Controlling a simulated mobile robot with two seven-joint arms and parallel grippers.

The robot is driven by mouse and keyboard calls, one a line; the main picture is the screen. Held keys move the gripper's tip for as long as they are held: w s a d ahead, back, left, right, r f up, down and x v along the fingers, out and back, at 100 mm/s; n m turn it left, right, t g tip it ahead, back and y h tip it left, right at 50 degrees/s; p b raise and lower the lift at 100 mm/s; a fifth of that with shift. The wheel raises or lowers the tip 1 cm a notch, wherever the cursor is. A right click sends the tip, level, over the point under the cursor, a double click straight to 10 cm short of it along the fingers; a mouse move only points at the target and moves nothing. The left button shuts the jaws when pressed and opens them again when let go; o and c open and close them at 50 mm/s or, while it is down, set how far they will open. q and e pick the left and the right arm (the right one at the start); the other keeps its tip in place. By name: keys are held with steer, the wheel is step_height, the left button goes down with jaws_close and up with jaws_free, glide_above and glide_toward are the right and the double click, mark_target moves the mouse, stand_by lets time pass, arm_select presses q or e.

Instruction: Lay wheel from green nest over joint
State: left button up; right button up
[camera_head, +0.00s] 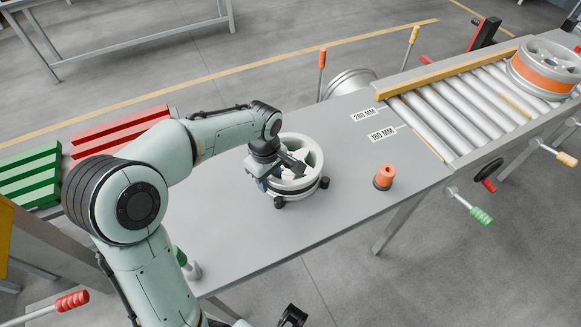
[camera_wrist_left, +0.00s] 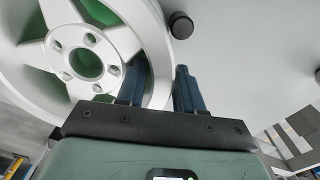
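A white spoked wheel (camera_head: 312,160) lies flat on the grey table, with black stubs around its lower edge. Green shows through the spokes of the wheel (camera_wrist_left: 60,30) in the left wrist view, beneath it. My left gripper (camera_head: 277,176) is down at the wheel's left side. In the left wrist view, the blue fingers of my left gripper (camera_wrist_left: 160,88) straddle the rim, one inside and one outside. Whether they press on it is unclear. A dark part at the bottom edge of the head view may be my right gripper (camera_head: 292,316); its fingers cannot be made out.
An orange peg (camera_head: 384,174) on a dark base stands on the table (camera_head: 350,205). Labels reading 280 MM and 180 MM lie near the roller conveyor (camera_head: 455,110). An orange-banded wheel (camera_head: 545,70) rests on the conveyor. Red slats (camera_head: 120,130) and green slats (camera_head: 28,175) are at left.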

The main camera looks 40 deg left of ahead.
arm_select(q)
jaws_close()
steer(key=shift+r, duration=0.1)
steer(key=shift+w+r, duration=0.1)
steer(key=shift+r, duration=0.05)
arm_select(e)
steer(key=shift+r, duration=0.15)
arm_select(q)
steer(key=shift+r+p, duration=2.7)
steer(key=shift+r, duration=0.65)
arm_select(e)
steer(key=shift+w+r, duration=0.3)
steer(key=shift+r, duration=0.6)
steer(key=shift+w+r, duration=0.3)
steer(key=shift+r, duration=0.55)
steer(key=shift+w+r, duration=0.3)
steer(key=shift+r, duration=0.6)
